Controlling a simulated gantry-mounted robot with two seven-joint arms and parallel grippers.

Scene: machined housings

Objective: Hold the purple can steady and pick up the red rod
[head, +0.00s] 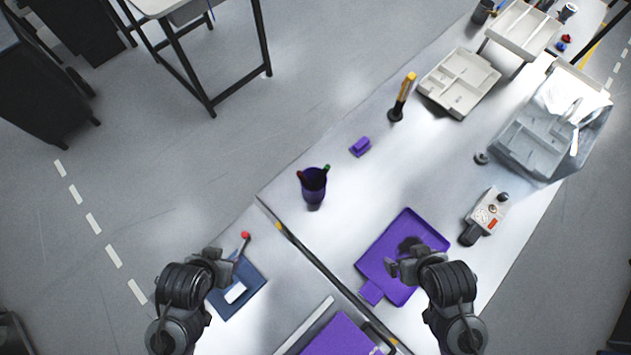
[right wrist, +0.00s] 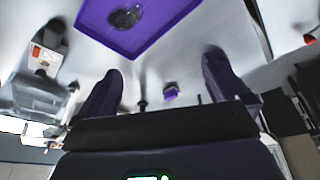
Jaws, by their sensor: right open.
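The purple can (head: 314,186) stands upright on the light table near its left edge in the head view. Thin items stick out of it: a dark reddish one (head: 301,175), which may be the red rod, and a green-tipped one (head: 326,169). Their lower ends are hidden in the can. My left gripper (head: 226,256) is below and left of the can, apart from it, over a blue base; its finger gap is unclear. My right gripper (head: 392,268) is open and empty over the purple tray; its spread fingers show in the right wrist view (right wrist: 162,78).
The purple tray (head: 427,226) holds a dark round thing. A red-knobbed stick (head: 245,236) rises by the blue base (head: 254,283). Table around the can is clear.

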